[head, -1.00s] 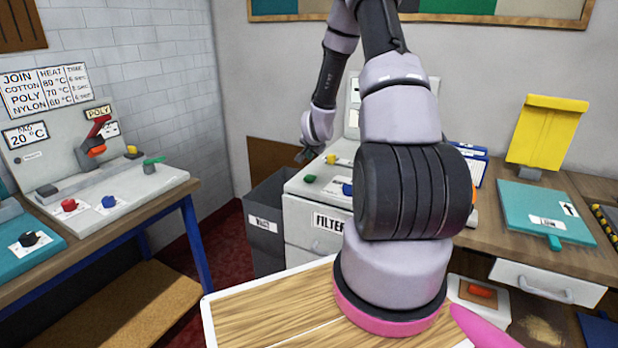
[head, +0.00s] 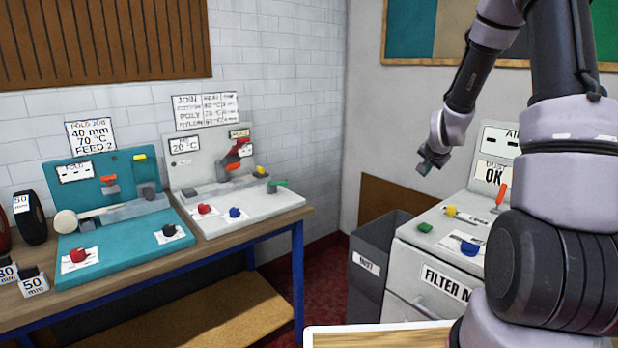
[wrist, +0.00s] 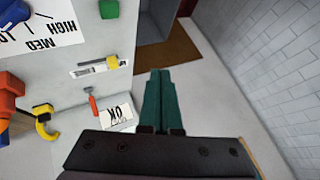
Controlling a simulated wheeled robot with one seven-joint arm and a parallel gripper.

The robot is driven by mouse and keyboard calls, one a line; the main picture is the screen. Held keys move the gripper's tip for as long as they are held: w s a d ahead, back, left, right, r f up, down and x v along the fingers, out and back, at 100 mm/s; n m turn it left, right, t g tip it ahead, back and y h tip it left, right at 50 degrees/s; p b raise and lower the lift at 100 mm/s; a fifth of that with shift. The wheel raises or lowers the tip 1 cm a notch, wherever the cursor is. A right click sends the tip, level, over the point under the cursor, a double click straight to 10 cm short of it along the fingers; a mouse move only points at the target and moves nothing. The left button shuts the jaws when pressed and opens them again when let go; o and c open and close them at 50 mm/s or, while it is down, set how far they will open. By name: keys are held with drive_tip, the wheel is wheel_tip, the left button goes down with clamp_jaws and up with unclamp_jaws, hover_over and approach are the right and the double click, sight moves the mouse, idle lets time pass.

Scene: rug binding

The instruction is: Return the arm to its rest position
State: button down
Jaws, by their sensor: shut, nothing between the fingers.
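My gripper (head: 428,163) hangs in the air at the end of my raised, bent arm, above the dust bin and left of the air filter machine. It is small and dark in the head view. In the wrist view my gripper (wrist: 160,75) shows two dark green fingers lying side by side, shut with nothing between them. The grey air filter machine (head: 425,262) has a display reading OK, a green knob, a yellow lever and a blue knob on its top. My gripper is apart from it.
The dark dust bin (head: 375,268) stands beside the filter machine. To the left, a table holds the teal fold machine (head: 115,205) and the light grey join machine (head: 235,195). Dark tape rolls (head: 30,218) sit at the far left. Red floor shows between table and bin.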

drive_tip(key=s+a+r+n+y, duration=0.1)
drive_tip(key=s+a+r, duration=0.25)
drive_tip(key=r, duration=0.25)
drive_tip(key=s+a+r+n, duration=0.1)
drive_tip(key=s+a+r, duration=0.1)
drive_tip(key=s+r, duration=0.25)
drive_tip(key=s+a+r+n+y, duration=0.1)
drive_tip(key=s+r, duration=0.3)
drive_tip(key=s, duration=0.4)
drive_tip(key=s+a+r+n+g, duration=0.1)
drive_tip(key=s+a+r, duration=0.3)
drive_tip(key=s, duration=0.5)
drive_tip(key=s+a+r+n+y, duration=0.1)
drive_tip(key=s+r, duration=0.3)
drive_tip(key=s, duration=0.4)
drive_tip(key=shift+s+a+n+y, duration=0.15)
drive_tip(key=shift+a+n+y, duration=0.15)
drive_tip(key=shift+a+n, duration=0.4)
drive_tip(key=shift+a, duration=0.1)
